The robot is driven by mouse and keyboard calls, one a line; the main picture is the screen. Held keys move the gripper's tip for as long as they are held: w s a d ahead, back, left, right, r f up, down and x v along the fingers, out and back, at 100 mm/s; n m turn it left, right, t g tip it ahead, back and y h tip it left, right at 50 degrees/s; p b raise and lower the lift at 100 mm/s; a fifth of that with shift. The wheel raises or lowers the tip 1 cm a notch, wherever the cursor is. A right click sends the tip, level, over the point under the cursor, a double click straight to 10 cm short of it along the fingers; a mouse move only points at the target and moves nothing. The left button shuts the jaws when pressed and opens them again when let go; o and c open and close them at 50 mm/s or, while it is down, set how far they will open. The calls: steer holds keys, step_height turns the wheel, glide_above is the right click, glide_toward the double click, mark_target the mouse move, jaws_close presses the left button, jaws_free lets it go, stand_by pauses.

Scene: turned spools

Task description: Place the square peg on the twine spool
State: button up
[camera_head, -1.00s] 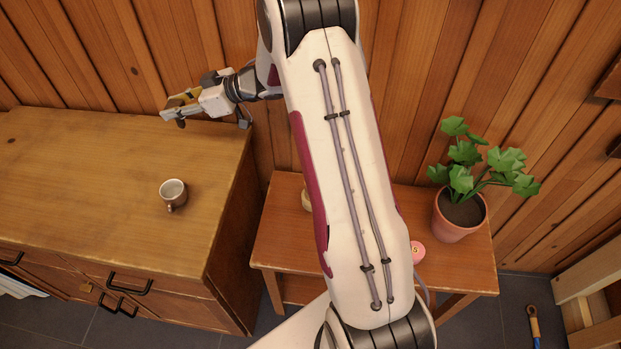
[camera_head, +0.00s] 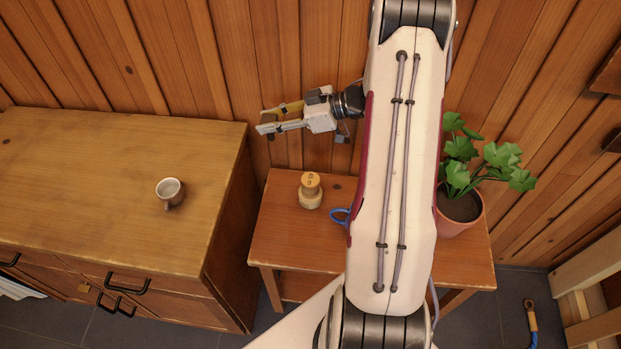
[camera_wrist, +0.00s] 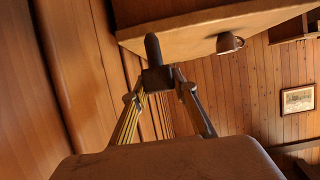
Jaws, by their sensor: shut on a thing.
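My gripper (camera_head: 264,120) is in the air above the back left corner of the small table, near the plank wall. In the wrist view it is shut on a dark piece with a blocky end and a narrower stem, which I take for the square peg (camera_wrist: 153,50). In the head view the piece is hardly visible at the fingertips. A pale spool with a round wooden top bearing a small mark (camera_head: 311,192), likely the twine spool, stands upright on the small table, below and to the right of my gripper, well apart from it.
The small wooden table (camera_head: 290,245) also bears a blue looped object (camera_head: 341,216), partly behind my arm, and a potted plant (camera_head: 461,205) at the right. A cup (camera_head: 170,192) stands on the larger wooden cabinet (camera_head: 90,180) at the left. The plank wall is close behind.

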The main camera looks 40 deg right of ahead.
steer(key=s+d+f, duration=0.1)
steer(key=s+d, duration=0.4)
steer(key=s, duration=0.4)
steer(key=shift+s+d+f, duration=0.25)
steer(key=shift+s+d, duration=0.05)
glide_above(312, 179)
step_height(312, 179, down, 6)
steer(key=shift+f, duration=0.15)
steer(key=shift+f, duration=0.1)
stand_by(0.5)
steer(key=shift+f, duration=1.75)
steer(key=shift+f, duration=0.1)
steer(key=o, duration=1.1)
